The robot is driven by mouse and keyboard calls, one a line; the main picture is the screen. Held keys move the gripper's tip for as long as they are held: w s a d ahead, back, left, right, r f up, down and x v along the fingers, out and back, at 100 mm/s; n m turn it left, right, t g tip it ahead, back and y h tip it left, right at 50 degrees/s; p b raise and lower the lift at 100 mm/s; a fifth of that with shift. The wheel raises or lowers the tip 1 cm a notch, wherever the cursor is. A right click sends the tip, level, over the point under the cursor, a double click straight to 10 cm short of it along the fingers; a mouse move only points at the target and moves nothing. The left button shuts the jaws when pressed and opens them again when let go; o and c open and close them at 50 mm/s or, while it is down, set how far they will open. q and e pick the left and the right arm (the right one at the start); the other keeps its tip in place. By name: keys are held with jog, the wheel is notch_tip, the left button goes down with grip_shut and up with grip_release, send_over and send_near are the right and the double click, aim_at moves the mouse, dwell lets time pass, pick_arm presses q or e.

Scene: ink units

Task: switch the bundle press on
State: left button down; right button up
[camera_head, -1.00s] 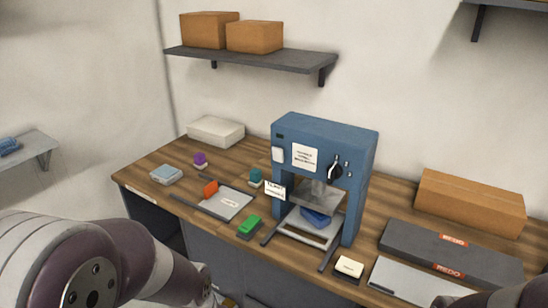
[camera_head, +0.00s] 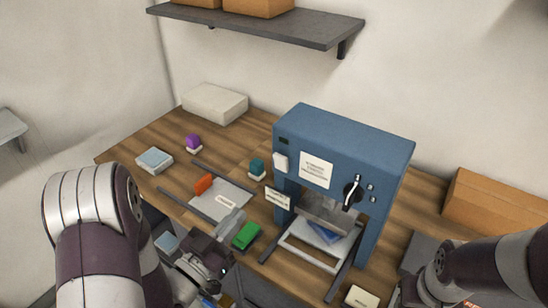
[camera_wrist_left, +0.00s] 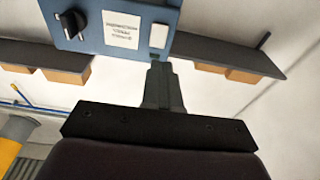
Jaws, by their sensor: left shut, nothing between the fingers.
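The blue bundle press (camera_head: 340,140) stands on the wooden bench in the head view. Its front has a white rocker or plate (camera_head: 280,163) at the left, a printed label (camera_head: 316,170) and a black knob with a light pointer (camera_head: 352,192) at the right. A blue bundle (camera_head: 324,233) lies on the press bed. My left gripper (camera_head: 232,220) is shut and empty, in front of the press and to its left. In the left wrist view, upside down, its shut fingers (camera_wrist_left: 159,68) point toward the white plate (camera_wrist_left: 158,37); contact is not evident. My right gripper is out of view.
A green block (camera_head: 246,235), an orange piece (camera_head: 204,184), a teal block (camera_head: 257,167) and a purple block (camera_head: 193,142) are left of the press. A cardboard box (camera_head: 490,205) stands at right. A shelf (camera_head: 270,29) overhangs the back.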

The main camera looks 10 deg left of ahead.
pick_arm(q)
jog(key=s+r, duration=0.1)
jog(key=s, duration=0.1)
jog(key=p, duration=0.4)
send_near(279, 161)
jog(key=shift+t, duration=0.3)
jog(key=x, duration=0.5)
jog(key=shift+w+d, duration=0.15)
jog(key=shift+x, duration=0.75)
jog(key=shift+f, duration=0.2)
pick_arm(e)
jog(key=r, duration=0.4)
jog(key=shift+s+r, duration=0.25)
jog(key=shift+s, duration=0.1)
